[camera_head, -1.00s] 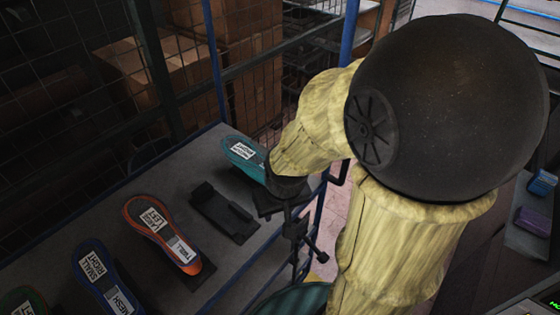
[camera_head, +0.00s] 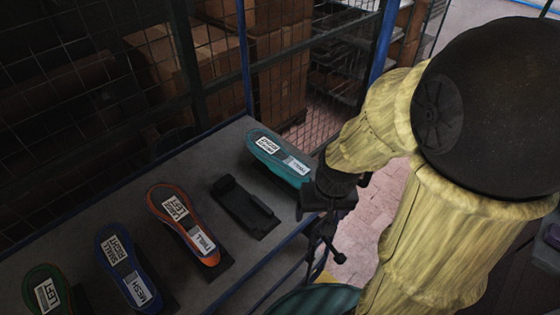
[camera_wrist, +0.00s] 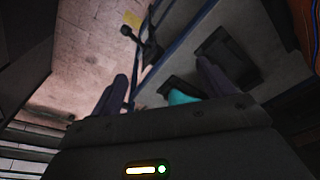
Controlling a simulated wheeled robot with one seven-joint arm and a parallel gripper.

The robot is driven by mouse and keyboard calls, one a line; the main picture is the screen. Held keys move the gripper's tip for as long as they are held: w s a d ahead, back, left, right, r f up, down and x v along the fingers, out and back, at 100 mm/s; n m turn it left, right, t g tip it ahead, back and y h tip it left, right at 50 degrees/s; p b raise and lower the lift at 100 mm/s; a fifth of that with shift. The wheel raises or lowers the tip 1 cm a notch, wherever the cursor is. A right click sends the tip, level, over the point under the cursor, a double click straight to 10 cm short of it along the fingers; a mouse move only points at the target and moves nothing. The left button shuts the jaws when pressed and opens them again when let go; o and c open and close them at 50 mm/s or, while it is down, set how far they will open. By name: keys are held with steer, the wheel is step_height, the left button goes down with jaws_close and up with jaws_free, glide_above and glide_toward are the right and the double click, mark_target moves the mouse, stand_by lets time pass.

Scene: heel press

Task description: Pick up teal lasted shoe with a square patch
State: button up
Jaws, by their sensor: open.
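The teal lasted shoe (camera_head: 279,160) lies at the far right end of the grey bench in the head view. It carries two white labels whose print is too small to read surely. My gripper (camera_head: 325,196) is at the shoe's near right end, and its fingers are dark and hard to make out there. In the wrist view, my gripper (camera_wrist: 163,88) has its two fingers wide apart. A small piece of the teal shoe (camera_wrist: 180,97) shows between them, nearer the right finger. Whether a finger touches the shoe cannot be told.
An empty black cradle (camera_head: 245,207) sits left of the teal shoe. An orange shoe (camera_head: 183,220), a blue shoe (camera_head: 127,266) and a green shoe (camera_head: 47,291) follow along the bench (camera_head: 215,148). A wire mesh fence (camera_head: 90,75) stands behind. A black clamp handle (camera_head: 322,245) juts from the front edge.

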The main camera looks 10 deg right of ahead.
steer(key=s+f+m+g+y, duration=0.3)
steer(key=f+m+g, duration=0.1)
steer(key=f+m, duration=0.15)
steer(key=m+t+y+b, duration=0.3)
steer(key=m+t+y, duration=0.4)
steer(key=m+t, duration=1.25)
glide_toward(309, 179)
steer(key=d+m+g, duration=0.1)
steer(key=s+d+r+m+g, duration=0.1)
steer(key=shift+s+d+r+m+g, duration=0.15)
steer(key=shift+r+m+g, duration=0.15)
steer(key=shift+m+g, duration=0.1)
steer(key=p+x, duration=0.2)
steer(key=x, duration=0.3)
steer(key=p+x, duration=0.2)
steer(key=x, duration=0.4)
steer(key=shift+a+r, duration=0.25)
steer(key=shift+a, duration=0.1)
steer(key=shift+w+a+f, duration=0.1)
steer(key=shift+w+a, duration=0.05)
steer(key=shift+w, duration=0.25)
